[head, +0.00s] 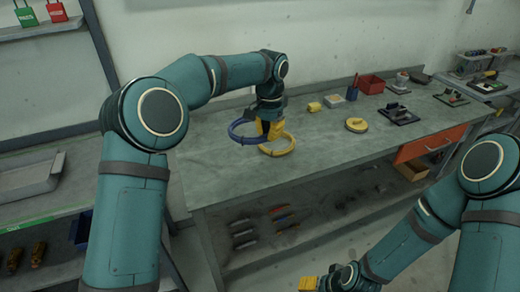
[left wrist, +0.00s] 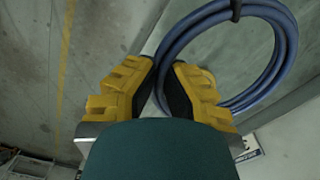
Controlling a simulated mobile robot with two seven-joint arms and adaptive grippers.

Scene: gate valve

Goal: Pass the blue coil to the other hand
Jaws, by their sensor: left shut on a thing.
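The blue coil (head: 237,124) is a ring of hose or cable above the bench, at the left side of my left gripper (head: 270,128). The left gripper's yellow fingers point down and are shut on the coil. In the left wrist view the coil (left wrist: 288,50) has several loops with a dark tie at the top, and its near side passes between the fingers (left wrist: 164,88). My right gripper (head: 310,284) is low at the bottom edge of the head view, away from the coil, and its fingers are too cut off to judge.
A yellow coil (head: 278,146) shows under and beside the left gripper at the bench (head: 330,150). A yellow disc (head: 356,125), a red bin (head: 371,84) and trays (head: 398,115) stand farther right. An orange drawer (head: 430,144) is under the bench edge. The front middle of the bench is clear.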

